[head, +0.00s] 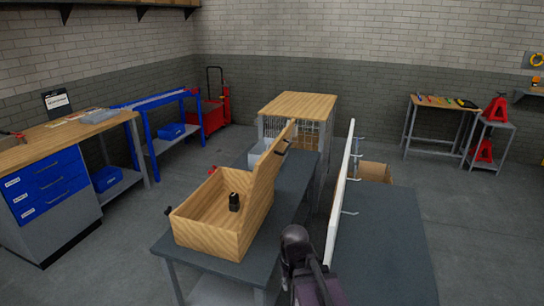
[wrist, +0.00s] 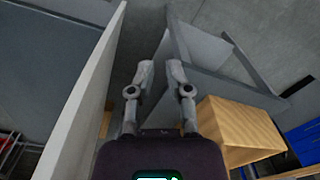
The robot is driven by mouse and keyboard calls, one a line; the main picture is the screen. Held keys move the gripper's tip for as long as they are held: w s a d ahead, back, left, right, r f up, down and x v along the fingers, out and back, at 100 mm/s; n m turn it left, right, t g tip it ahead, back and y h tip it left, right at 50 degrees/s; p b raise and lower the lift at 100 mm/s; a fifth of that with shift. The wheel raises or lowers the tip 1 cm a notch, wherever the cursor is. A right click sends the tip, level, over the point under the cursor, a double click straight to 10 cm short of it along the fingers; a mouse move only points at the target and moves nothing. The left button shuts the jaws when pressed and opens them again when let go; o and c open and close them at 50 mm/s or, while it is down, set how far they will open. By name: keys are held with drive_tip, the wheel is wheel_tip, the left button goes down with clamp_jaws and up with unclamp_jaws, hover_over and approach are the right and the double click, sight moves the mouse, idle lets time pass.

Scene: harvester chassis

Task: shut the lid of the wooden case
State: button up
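The wooden case (head: 208,226) stands open on a dark-topped table in the head view. A small black object (head: 234,202) is inside the case. In the wrist view a wooden part (wrist: 238,128), seemingly of the case, is right of my gripper (wrist: 161,68). The two fingers are apart with nothing between them. In the head view my dark arm end is right of the case, apart from it; the fingertips cannot be made out there.
A white upright panel (head: 341,190) with hooks stands just right of my arm; it also shows left of the fingers in the wrist view (wrist: 88,85). A grey bin (head: 258,152) sits behind the case. A dark tabletop (head: 385,245) lies right of the panel.

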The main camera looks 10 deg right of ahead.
drive_tip(key=w+r+m+y+p, duration=0.1)
drive_tip(key=w+r+m+p, duration=0.1)
drive_tip(key=w+r+m+y+p, duration=0.1)
drive_tip(key=w+r+m+p, duration=0.1)
drive_tip(key=w+r, duration=0.1)
drive_tip(key=w+d+r+m+y+p, duration=0.1)
drive_tip(key=w+r+p, duration=0.1)
drive_tip(key=r, duration=0.1)
drive_tip(key=shift+w+r+m+t+p, duration=0.15)
drive_tip(key=shift+m+t+p, duration=0.25)
clamp_jaws()
drive_tip(key=w+d+r+m+t+y+p, duration=0.2)
drive_tip(key=w+d+r+m+p, duration=0.4)
drive_tip(key=r, duration=0.7)
drive_tip(key=w+d+r+m+t+y+p, duration=0.3)
drive_tip(key=w+d+r+m+y+p, duration=0.2)
drive_tip(key=w+r+m+p, duration=0.6)
drive_tip(key=shift+w+d+r, duration=0.7)
drive_tip(key=shift+w+r, duration=0.1)
drive_tip(key=shift+r, duration=0.05)
drive_tip(key=b, duration=0.4)
approach(270, 150)
drive_tip(key=x, duration=0.3)
drive_tip(key=f+x, duration=0.1)
drive_tip(key=x, duration=0.2)
drive_tip(key=shift+s+d, duration=0.1)
drive_tip(key=shift+d, duration=0.15)
drive_tip(key=shift+w+a+r, duration=0.2)
drive_tip(key=shift+w+a, duration=0.15)
drive_tip(key=shift+a, duration=0.3)
